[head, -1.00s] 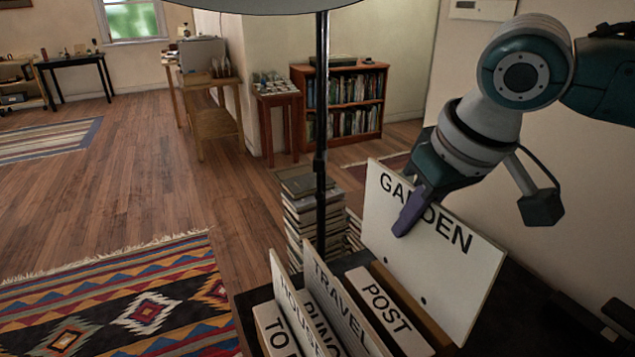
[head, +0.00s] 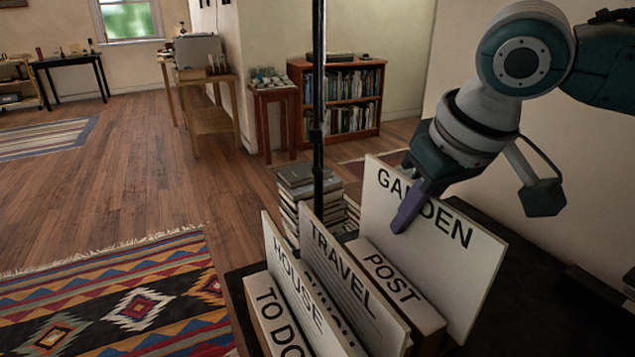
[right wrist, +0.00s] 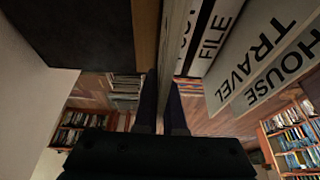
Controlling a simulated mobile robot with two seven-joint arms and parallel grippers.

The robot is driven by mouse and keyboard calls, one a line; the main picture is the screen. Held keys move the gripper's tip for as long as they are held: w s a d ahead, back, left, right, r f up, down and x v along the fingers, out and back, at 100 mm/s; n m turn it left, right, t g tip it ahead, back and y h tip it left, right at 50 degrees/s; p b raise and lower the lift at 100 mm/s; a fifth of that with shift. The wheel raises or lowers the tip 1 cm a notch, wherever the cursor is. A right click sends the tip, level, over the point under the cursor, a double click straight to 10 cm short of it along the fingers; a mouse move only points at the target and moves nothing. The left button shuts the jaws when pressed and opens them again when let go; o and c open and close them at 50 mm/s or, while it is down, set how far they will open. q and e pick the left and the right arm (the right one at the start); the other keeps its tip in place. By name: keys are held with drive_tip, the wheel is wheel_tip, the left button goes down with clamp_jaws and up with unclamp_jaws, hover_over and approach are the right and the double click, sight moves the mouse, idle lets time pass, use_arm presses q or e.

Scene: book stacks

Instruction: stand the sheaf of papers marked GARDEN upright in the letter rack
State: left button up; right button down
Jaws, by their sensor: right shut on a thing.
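The GARDEN sheaf (head: 430,262) is a white upright board with black lettering, at the right of the head view. My right gripper (head: 408,210) is shut on its upper edge. In the right wrist view, the sheaf (right wrist: 167,60) shows nearly edge-on between the fingers (right wrist: 160,115). The letter rack has a TO DO front panel (head: 272,312) and a POST panel (head: 402,300). The sheaf is just behind the POST panel, which hides part of its lower edge; I cannot tell how deep it sits. My left gripper is not in view.
HOUSE (head: 290,285) and TRAVEL (head: 350,290) sheaves stand leaning in the rack. A FILE label (right wrist: 215,35) shows in the right wrist view. A dark pole (head: 318,120) and a stack of books (head: 303,195) are beyond the rack.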

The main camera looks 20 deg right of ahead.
sight(438, 199)
drive_tip(key=shift+f+b, duration=0.8)
drive_tip(key=shift+f, duration=1.4)
drive_tip(key=c, duration=0.9)
unclamp_jaws()
drive_tip(key=p+v, duration=0.3)
drive_tip(key=v, duration=0.7)
drive_tip(key=shift+w, duration=0.1)
